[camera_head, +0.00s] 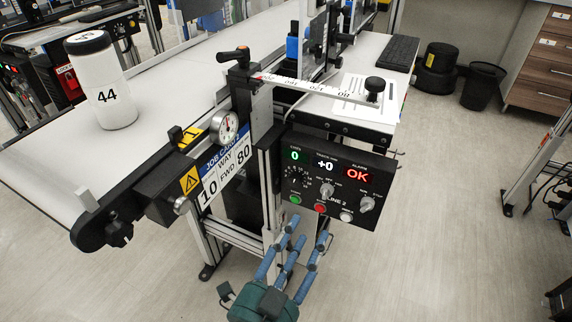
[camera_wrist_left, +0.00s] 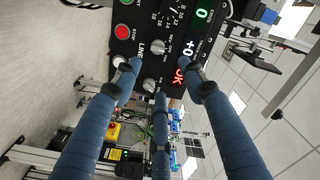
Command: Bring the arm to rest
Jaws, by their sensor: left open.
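My left gripper (camera_head: 308,236) has three blue fingers spread apart and holds nothing. In the head view it is at the lower middle, just below the black control panel (camera_head: 314,206). The panel also shows in the left wrist view (camera_wrist_left: 182,24), rotated, with the fingertips (camera_wrist_left: 160,78) in front of its knobs. I cannot tell whether any fingertip touches it. The panel shows a green 0, a white +0 and a red OK. My right gripper is not in view.
A white belt conveyor (camera_head: 58,150) runs along the upper left, with a black-lidded white jar (camera_head: 105,95) marked 44 on it. A gauge (camera_head: 224,126) and job card (camera_head: 222,176) are on its near side. Open floor (camera_head: 440,220) lies at the right, with a bin (camera_head: 483,86) beyond.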

